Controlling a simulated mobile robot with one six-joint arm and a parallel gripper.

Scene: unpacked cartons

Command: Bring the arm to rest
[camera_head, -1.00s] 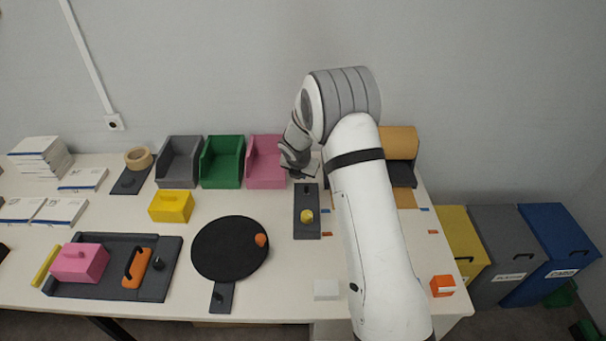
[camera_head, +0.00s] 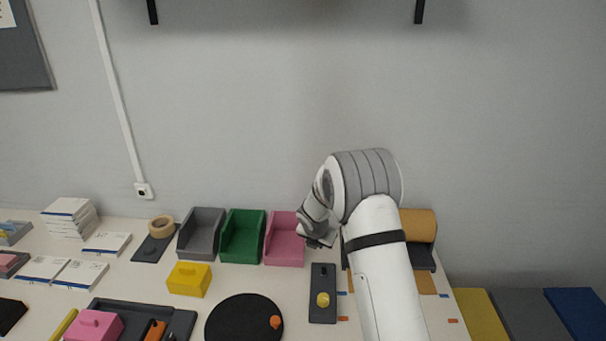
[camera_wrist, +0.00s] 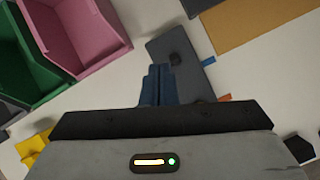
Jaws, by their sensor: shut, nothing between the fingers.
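My gripper (camera_wrist: 158,85) is shut and empty in the wrist view, its fingertips together above the white table near the dark grey plate (camera_wrist: 182,62). In the head view my gripper (camera_head: 318,242) hangs just right of the pink bin (camera_head: 285,252), with its fingers mostly hidden by the wrist. My arm reaches up from the lower right and bends at the elbow. The dark plate with a yellow knob (camera_head: 323,300) lies below the gripper in the head view.
Green (camera_head: 242,250) and grey (camera_head: 201,247) bins stand left of the pink one. A yellow box (camera_head: 189,280) and a black round disc (camera_head: 240,325) lie in front. A brown roll (camera_head: 418,224) is behind my arm. The wall is close behind the table.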

